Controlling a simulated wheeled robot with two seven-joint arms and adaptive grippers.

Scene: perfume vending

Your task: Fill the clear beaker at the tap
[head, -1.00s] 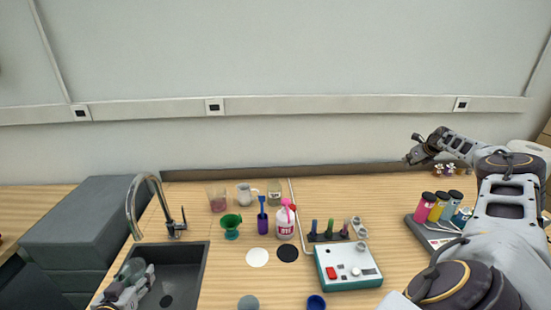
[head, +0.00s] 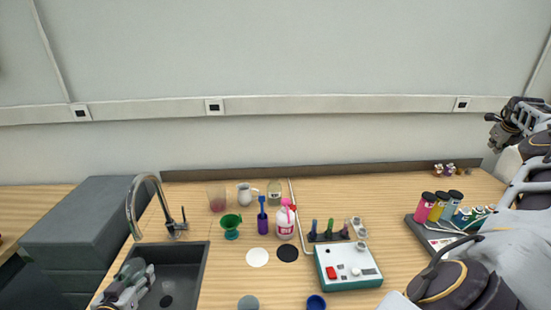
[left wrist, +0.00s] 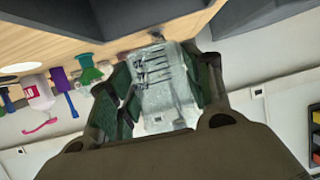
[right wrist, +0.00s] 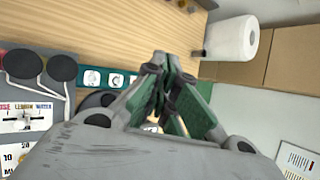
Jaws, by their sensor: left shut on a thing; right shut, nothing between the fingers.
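The clear beaker (left wrist: 160,85) with dark graduation marks is between the fingers of my left gripper (left wrist: 165,92). In the head view my left gripper (head: 128,282) is low over the left part of the dark sink (head: 188,256), and the beaker is hard to make out there. The chrome tap (head: 133,205) arches above the sink, its spout end above the gripper. Its lever (head: 183,216) stands to the right of the spout. I see no water stream. My right gripper (head: 497,136) is shut and empty, raised at the far right; its closed fingers (right wrist: 165,62) show in the right wrist view.
Right of the sink stand a glass with pinkish content (head: 217,200), a white jug (head: 245,194), a green funnel (head: 231,226) and a pink-topped bottle (head: 285,222). A control box (head: 347,268) sits further right. Coloured bottles (head: 425,207) stand near my right arm.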

